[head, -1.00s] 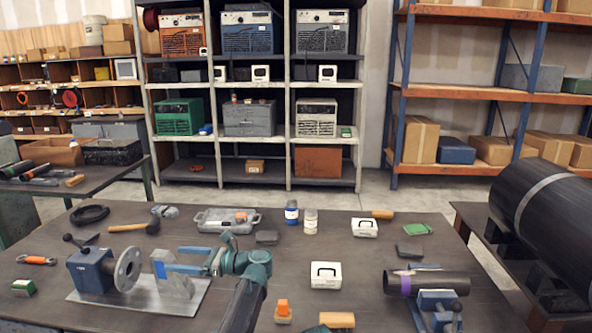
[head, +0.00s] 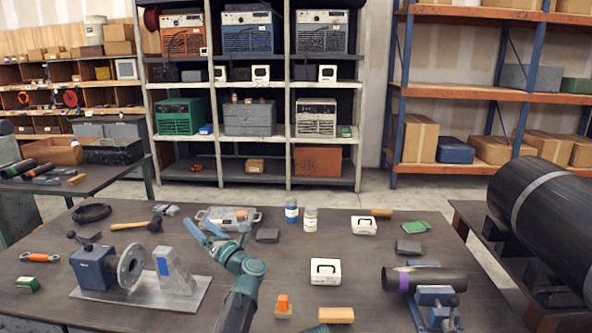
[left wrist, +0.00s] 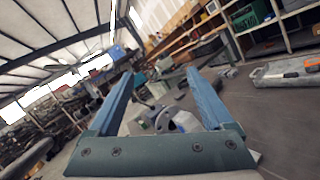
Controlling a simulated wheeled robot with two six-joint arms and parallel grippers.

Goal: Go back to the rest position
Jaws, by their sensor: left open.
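My left gripper (head: 197,224) is open and empty, raised above the bench behind the grey block of the fixture. Its two blue fingers also show spread apart in the left wrist view (left wrist: 160,65). The round grey flange (head: 131,266) is upright against the blue fixture (head: 91,268) on a metal plate (head: 140,298); it shows partly between the fingers in the left wrist view (left wrist: 186,121). The black pipe (head: 448,281) with a purple band lies on a blue clamp stand (head: 437,299) at the right, apart from the gripper. My right gripper does not show.
A grey tray (head: 214,226), two bottles (head: 291,211), white boxes (head: 326,271), a hammer (head: 153,224) and small blocks lie scattered on the bench. The air above the bench is clear.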

